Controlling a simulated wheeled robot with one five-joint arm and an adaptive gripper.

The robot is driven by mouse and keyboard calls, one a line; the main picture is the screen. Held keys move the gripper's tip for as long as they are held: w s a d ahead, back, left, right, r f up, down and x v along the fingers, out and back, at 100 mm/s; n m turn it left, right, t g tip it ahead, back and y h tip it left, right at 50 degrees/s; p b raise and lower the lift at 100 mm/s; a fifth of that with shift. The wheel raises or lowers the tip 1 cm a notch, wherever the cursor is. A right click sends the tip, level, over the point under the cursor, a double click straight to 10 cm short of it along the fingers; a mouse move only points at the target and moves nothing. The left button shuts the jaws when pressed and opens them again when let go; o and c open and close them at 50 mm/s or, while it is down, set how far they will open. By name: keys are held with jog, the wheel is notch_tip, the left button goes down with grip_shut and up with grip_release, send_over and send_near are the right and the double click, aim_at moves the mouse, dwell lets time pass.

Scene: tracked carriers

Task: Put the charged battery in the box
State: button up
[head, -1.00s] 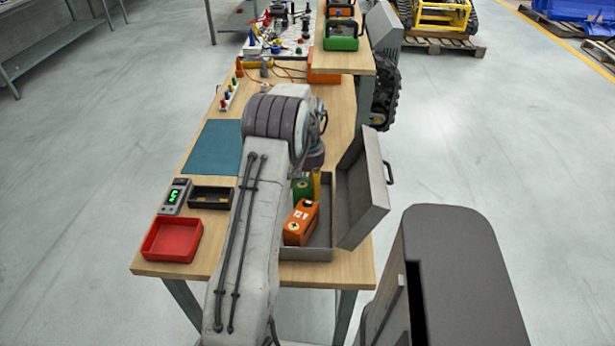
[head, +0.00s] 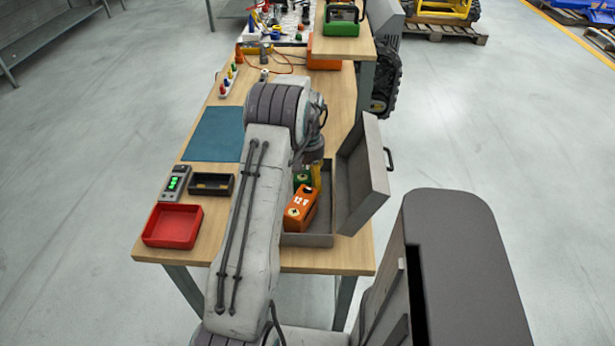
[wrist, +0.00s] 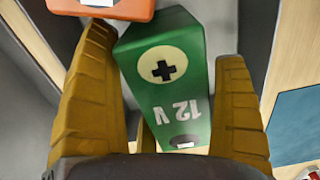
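The open grey metal box (head: 308,240) sits at the table's right front, its lid swung up to the right. An orange battery (head: 300,210) lies in it, and its edge shows at the top of the wrist view (wrist: 100,8). A green battery (head: 303,178) is behind the orange one, within the box outline. In the wrist view the green battery (wrist: 170,85) shows a plus mark and "12 V". My gripper (wrist: 163,45) has its yellow fingers on either side of it, with a narrow gap visible at the right finger. My gripper (head: 316,176) is low over the box.
A tester (head: 174,183) with green lights stands beside a small black tray (head: 211,192). An empty red tray (head: 172,246) is at the left front corner. A blue mat (head: 215,134) lies flat and clear. Tools and cables are at the far end.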

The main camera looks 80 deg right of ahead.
jog(key=shift+o, duration=0.3)
jog(key=shift+r, duration=0.1)
notch_tip(320, 180, up, 12)
jog(key=shift+f+b, duration=0.1)
jog(key=shift+b, duration=0.9)
jog(key=shift+w+r, duration=0.2)
jog(key=w+a+r+n+h, duration=0.1)
jog(key=w+a+r+n, duration=0.3)
jog(key=w+a, duration=0.75)
jog(key=w+a+r+n, duration=0.35)
jog(key=w+a, duration=0.45)
jog(key=w, duration=0.6)
jog(key=w+a+r+n+t, duration=0.2)
jog(key=w+a+n, duration=0.1)
jog(key=a, duration=0.7)
jog(key=s+a+f+n, duration=0.2)
jog(key=s+a+n, duration=0.1)
jog(key=a, duration=0.8)
jog(key=s+a+f+n+t+y, duration=0.1)
jog(key=s+a+f+n, duration=0.1)
jog(key=a, duration=0.8)
jog(key=s+n, duration=0.1)
jog(key=s, duration=0.1)
jog(key=shift+s+a+f+n, duration=0.2)
jog(key=shift+s+a+n, duration=0.15)
jog(key=shift+s, duration=0.05)
